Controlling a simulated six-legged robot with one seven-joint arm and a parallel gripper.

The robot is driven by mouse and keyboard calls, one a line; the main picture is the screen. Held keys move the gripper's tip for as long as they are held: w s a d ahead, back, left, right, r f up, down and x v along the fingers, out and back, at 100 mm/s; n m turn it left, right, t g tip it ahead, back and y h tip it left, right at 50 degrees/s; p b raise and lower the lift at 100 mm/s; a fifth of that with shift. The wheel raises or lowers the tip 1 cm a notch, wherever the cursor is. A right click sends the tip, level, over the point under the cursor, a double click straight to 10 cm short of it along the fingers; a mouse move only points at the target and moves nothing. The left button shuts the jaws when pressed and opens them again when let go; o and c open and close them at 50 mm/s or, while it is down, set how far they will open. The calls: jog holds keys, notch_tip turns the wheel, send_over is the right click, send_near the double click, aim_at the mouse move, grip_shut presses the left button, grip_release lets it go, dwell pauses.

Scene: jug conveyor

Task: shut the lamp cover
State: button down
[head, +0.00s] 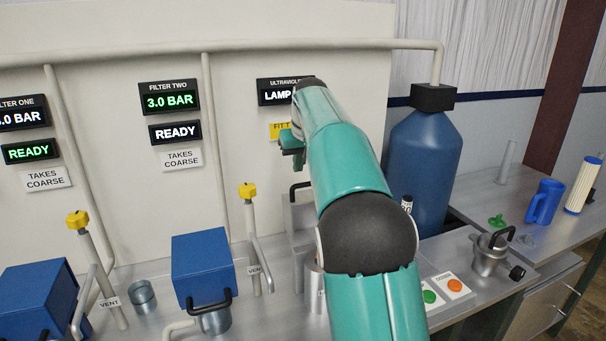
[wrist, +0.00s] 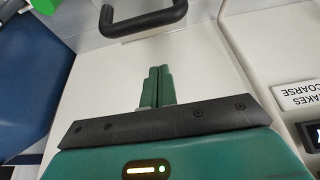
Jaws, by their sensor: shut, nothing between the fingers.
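The lamp cover seems to be the grey metal piece (head: 303,217) behind my arm in the head view, with a black bar handle (head: 300,187) at its top. My arm hides much of it, so its hinge and angle cannot be told. In the wrist view a black bar handle (wrist: 143,22) lies beyond my fingertips, apart from them. My gripper (wrist: 157,70) has its two green fingers together and empty. In the head view my gripper end shows partly at the wall panel, above the grey piece, mostly hidden by my arm.
A lamp display (head: 277,97) and a yellow label (head: 279,130) are on the wall panel. A blue box (head: 203,268) and a yellow-topped vent valve (head: 247,191) stand left. A blue tank (head: 424,165) and a button box (head: 444,292) are right.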

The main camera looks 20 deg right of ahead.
aim_at(304, 197)
jog(key=shift+x, duration=1.05)
jog(key=s, duration=0.3)
jog(key=shift+s+r, duration=0.25)
jog(key=shift+f, duration=0.2)
jog(key=shift+s+r, duration=0.1)
jog(key=shift+s, duration=0.3)
jog(key=shift+w, duration=0.2)
jog(key=shift+s, duration=0.15)
jog(key=shift+s+t, duration=0.3)
jog(key=shift+s, duration=0.15)
